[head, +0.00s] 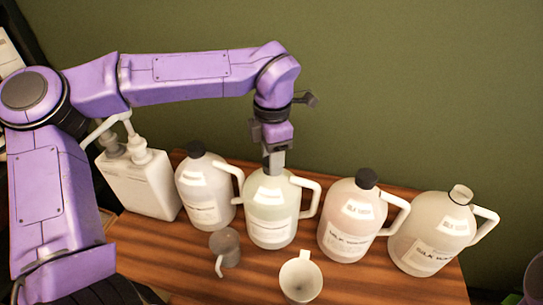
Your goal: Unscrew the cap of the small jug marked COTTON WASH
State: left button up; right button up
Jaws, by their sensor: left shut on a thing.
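My left gripper (274,164) points straight down onto the neck of the pale greenish jug (271,210), second from the left in the row of jugs. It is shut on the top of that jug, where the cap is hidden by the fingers. The jug stands upright with its handle to the right. Its label is too small to read, so I cannot confirm COTTON WASH. The other labels are hard to read too; the far right one seems to say SILK. My right gripper is not in view.
A black-capped whitish jug (205,188) stands close left; a black-capped pinkish jug (352,218) and an uncapped cream jug (434,232) stand right. In front are a grey cup (229,248) and a white cup (300,280). A white two-pump container (140,182) stands behind my left arm.

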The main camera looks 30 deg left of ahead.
pick_arm(q)
jog(key=n+b, duration=0.1)
jog(key=n, duration=0.2)
jog(key=shift+f+n+b, duration=0.1)
jog(key=shift+n+b, duration=0.25)
jog(key=shift+n, duration=0.05)
jog(key=n+b, duration=0.2)
jog(key=n, duration=0.1)
jog(key=shift+n, duration=0.3)
jog(key=shift+n+b, duration=2.3)
jog(key=shift+n, duration=1)
jog(key=o, duration=1)
